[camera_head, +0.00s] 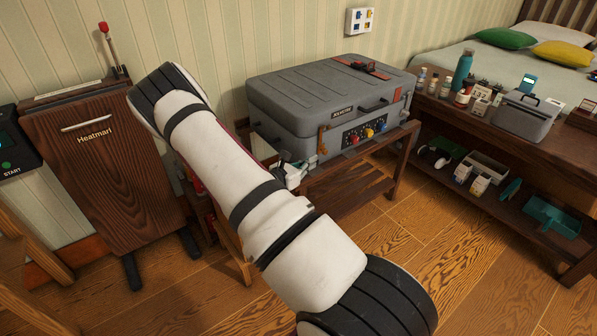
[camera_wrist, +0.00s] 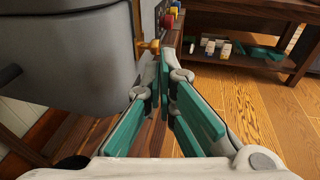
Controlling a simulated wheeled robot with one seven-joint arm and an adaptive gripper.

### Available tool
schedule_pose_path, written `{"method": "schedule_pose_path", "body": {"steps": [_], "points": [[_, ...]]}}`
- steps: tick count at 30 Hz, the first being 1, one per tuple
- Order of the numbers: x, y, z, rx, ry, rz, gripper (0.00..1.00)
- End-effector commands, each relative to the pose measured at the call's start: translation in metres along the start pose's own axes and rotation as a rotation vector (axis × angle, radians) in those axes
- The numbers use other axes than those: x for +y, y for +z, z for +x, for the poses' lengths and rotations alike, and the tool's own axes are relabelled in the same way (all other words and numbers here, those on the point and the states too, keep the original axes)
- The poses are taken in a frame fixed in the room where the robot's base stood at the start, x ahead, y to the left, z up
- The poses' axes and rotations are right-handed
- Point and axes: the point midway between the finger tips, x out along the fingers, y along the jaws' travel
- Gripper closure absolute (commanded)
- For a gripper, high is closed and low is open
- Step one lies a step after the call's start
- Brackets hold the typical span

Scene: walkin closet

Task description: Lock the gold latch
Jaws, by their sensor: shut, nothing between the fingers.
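The grey case (camera_head: 300,95) stands closed on a wooden stand, and its lower body fills the upper left of the wrist view (camera_wrist: 75,50). A gold latch (camera_wrist: 149,46) sticks out from the case's front corner. In the head view an orange-gold latch (camera_head: 322,141) hangs on the front near that corner. My gripper (camera_head: 293,173) is beside the case's lower left corner, partly hidden by my arm. In the wrist view my gripper (camera_wrist: 168,68) has its teal-padded fingers shut and empty, with the tips just below the gold latch. Contact cannot be told.
The case front has a panel with coloured knobs (camera_head: 366,133) and a red latch (camera_head: 396,95). The wooden stand (camera_head: 350,185) is under it. A shelf table (camera_head: 520,130) with bottles and boxes stands to the right. The floor (camera_head: 430,240) in front is clear.

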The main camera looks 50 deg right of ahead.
Motion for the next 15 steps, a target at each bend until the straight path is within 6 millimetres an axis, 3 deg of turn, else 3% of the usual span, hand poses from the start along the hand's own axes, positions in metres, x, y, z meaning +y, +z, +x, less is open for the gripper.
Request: {"method": "schedule_pose_path", "body": {"steps": [6,15], "points": [[-0.001,-0.002,0.036,0.000,-0.002,0.000,1.00],[0.000,0.000,0.053,-0.001,0.000,0.000,1.00]]}}
